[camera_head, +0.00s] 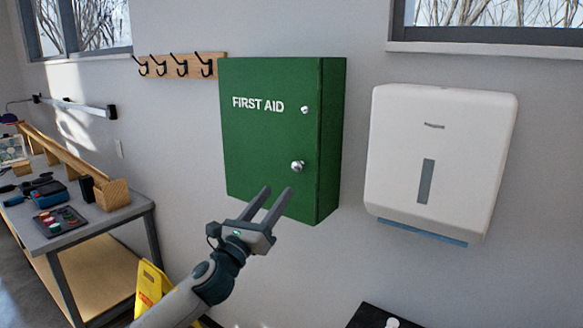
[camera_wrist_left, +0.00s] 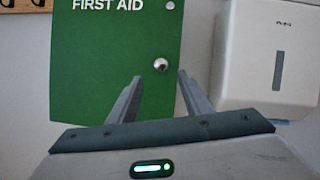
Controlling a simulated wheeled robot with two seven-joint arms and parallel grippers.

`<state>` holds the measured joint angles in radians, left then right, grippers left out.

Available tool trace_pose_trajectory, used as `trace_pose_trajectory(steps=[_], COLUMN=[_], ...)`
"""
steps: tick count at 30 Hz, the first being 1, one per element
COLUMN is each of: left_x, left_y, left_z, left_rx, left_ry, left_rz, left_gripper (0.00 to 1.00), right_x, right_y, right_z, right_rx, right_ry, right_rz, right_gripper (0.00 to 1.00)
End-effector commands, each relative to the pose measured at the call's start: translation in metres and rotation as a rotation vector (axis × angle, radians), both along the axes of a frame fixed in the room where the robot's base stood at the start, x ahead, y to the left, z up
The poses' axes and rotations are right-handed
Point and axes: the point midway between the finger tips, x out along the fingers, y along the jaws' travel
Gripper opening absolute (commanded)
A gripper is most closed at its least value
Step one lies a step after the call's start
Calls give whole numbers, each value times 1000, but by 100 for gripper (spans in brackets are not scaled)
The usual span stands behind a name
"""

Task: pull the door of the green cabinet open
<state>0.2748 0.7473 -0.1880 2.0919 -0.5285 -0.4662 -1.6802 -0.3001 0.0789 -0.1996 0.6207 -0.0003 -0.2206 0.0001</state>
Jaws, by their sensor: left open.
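The green cabinet (camera_head: 262,138) hangs on the wall with "FIRST AID" in white on its front, and its door is shut. A round silver knob (camera_head: 297,166) sits near the door's right edge, with a small round lock (camera_head: 305,110) above it. The knob also shows in the left wrist view (camera_wrist_left: 160,65). My left gripper (camera_head: 278,194) is open and empty, its fingers pointing up towards the knob from below. In the left wrist view the knob appears between and beyond the fingertips (camera_wrist_left: 160,76), apart from them. My right gripper is not in view.
A white paper towel dispenser (camera_head: 440,160) hangs right of the cabinet. A wooden rail (camera_head: 180,66) with several black hooks is at its upper left. A workbench (camera_head: 95,228) with tools stands left, and a yellow object (camera_head: 150,285) stands low behind my arm.

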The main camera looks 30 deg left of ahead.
Motion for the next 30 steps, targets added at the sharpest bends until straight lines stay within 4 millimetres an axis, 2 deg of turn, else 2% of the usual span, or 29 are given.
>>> trace_pose_trajectory(steps=[1,9,15,21,30], left_x=[9,53,77,87,88], left_y=[-1,-3,-4,-4,-5], left_z=[8,25,33,35,35], left_rx=[-3,-3,-2,0,0], left_ry=[-2,-1,0,1,0], left_rz=[-1,0,-1,0,-1], left_gripper=[45,45,45,45,45], right_x=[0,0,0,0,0], right_y=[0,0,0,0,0], right_z=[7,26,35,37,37], right_rx=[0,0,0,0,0], right_ry=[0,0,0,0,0], right_rz=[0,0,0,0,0], right_gripper=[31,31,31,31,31])
